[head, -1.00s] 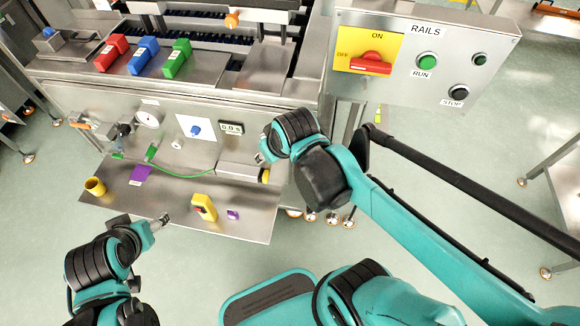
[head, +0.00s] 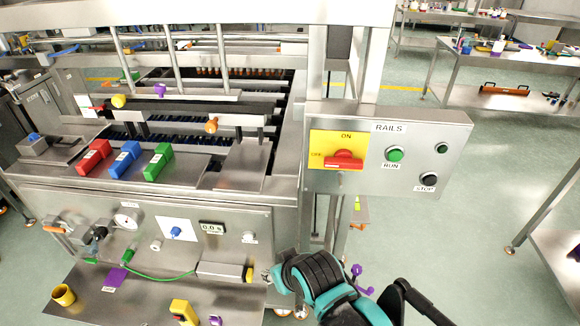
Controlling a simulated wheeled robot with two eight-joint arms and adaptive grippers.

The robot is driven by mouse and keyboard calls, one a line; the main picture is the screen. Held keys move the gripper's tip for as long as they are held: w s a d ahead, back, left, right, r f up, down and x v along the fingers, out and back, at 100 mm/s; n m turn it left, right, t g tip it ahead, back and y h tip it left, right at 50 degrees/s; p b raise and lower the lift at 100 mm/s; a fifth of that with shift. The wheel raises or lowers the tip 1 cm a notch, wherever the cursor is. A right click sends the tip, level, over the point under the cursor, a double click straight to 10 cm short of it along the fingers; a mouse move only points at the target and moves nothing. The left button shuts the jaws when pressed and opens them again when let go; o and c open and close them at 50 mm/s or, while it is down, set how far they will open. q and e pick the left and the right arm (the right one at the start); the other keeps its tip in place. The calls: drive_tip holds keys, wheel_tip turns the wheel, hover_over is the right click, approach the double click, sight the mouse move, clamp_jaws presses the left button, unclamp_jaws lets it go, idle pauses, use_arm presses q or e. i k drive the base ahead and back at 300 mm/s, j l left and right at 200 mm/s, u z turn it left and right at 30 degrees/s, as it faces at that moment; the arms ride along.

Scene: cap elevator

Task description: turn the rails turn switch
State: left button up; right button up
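The rails turn switch is a red knob (head: 344,160) on a yellow plate (head: 322,142) marked ON and OFF. It sits at the left of the grey RAILS box (head: 459,124) in the head view. The knob lies roughly level, with its left end towards the OFF mark. My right gripper (head: 268,275) is at the bottom centre, below and left of the box and apart from the switch. Its fingers are small and partly hidden by the wrist, so I cannot tell whether it is open. My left gripper is out of view.
On the same box are a green RUN button (head: 395,154), a black STOP button (head: 429,179) and a small dark green button (head: 441,147). Red, blue and green blocks (head: 125,159) stand on the machine at left. A metal shelf (head: 140,305) holds small items.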

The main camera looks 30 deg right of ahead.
sight(343, 158)
drive_tip(key=z, duration=1.4)
